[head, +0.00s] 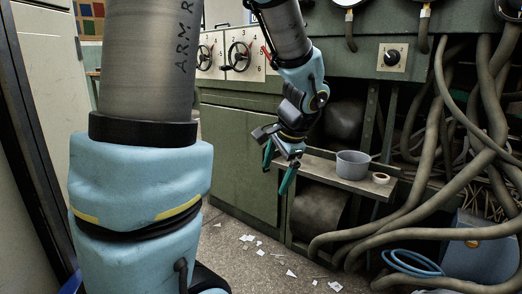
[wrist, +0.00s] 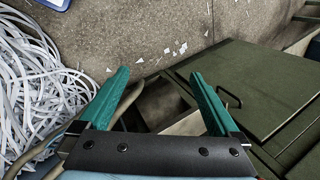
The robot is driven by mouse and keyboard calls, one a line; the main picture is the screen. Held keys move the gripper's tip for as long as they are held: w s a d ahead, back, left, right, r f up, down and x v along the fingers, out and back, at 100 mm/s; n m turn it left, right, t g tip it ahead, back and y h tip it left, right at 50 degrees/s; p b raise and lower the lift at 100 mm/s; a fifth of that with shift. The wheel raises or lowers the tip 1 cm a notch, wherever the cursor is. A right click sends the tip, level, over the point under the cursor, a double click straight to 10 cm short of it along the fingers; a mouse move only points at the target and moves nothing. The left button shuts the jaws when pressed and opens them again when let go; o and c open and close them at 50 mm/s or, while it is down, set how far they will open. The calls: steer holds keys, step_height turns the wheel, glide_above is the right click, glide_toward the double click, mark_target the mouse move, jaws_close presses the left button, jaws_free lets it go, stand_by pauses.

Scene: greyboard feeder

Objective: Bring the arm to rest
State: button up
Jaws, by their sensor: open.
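My gripper (head: 277,172) hangs at the end of my arm, in front of the green machine (head: 238,150), with its teal fingers pointing down. In the wrist view my gripper (wrist: 158,92) shows its two fingers spread wide apart with nothing between them. In the head view it is just left of a small shelf (head: 345,180). A grey pot (head: 353,163) and a roll of tape (head: 380,178) stand on that shelf, apart from the fingers. A large part of my arm fills the left of the head view and hides what is behind it.
Thick hoses (head: 440,175) tangle at the right, near a blue box (head: 480,248) and a blue coil (head: 412,262). Paper scraps (head: 262,250) lie on the floor. The wrist view shows a heap of shredded paper (wrist: 40,85) at left and a green cabinet door (wrist: 245,85) at right.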

steer(key=s+a+f+n+g+h+p, duration=0.1)
steer(key=s+a+f+n+g+h, duration=0.3)
steer(key=s+a+n, duration=0.6)
step_height(320, 180, up, 37)
steer(key=w+n+t+y+p, duration=0.1)
steer(key=p, duration=3.7)
steer(key=shift+w+a, duration=0.25)
